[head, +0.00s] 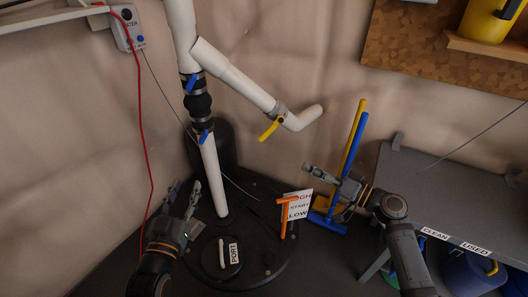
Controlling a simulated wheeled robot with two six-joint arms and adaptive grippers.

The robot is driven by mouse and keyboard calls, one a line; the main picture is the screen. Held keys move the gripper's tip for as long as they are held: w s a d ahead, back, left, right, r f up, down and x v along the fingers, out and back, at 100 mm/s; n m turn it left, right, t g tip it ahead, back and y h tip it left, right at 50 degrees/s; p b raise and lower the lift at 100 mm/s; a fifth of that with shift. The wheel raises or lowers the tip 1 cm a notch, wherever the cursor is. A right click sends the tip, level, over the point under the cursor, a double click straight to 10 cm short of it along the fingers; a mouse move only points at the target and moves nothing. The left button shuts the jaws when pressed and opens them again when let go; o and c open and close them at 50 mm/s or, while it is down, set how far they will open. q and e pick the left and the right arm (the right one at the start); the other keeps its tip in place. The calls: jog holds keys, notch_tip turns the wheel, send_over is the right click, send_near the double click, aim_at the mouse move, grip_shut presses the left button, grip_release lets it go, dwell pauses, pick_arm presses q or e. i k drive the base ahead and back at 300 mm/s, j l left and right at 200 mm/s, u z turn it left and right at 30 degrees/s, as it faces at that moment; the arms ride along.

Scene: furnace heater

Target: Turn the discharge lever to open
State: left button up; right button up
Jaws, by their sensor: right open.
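A white pipe rises from the round dark heater (278,270) and has a side branch. A yellow lever (270,130) sits on the branch near its bent outlet. Two blue levers, an upper one (193,83) and a lower one (205,136), sit on the upright pipe. None of these is labelled, so I cannot tell by name which is the discharge lever. My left gripper (183,194) is open, low and left of the pipe, touching no lever. My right gripper (312,186) is open, below and right of the yellow lever and apart from it.
An orange handle (287,204) stands by a HIGH/START/LOW sign (298,207). A PORT lid (222,257) is on the heater top. Yellow and blue tools (351,150) lean on the wall behind my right gripper. A grey table (440,190) stands right; a control box (126,28) hangs upper left.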

aim_at(279, 119)
jog(key=i+j+z, duration=0.2)
jog(key=j+z, duration=0.25)
jog(key=j, duration=0.35)
jog(key=j+z, duration=0.4)
jog(key=j, duration=0.45)
jog(key=j+z, duration=0.45)
jog(key=j, duration=0.4)
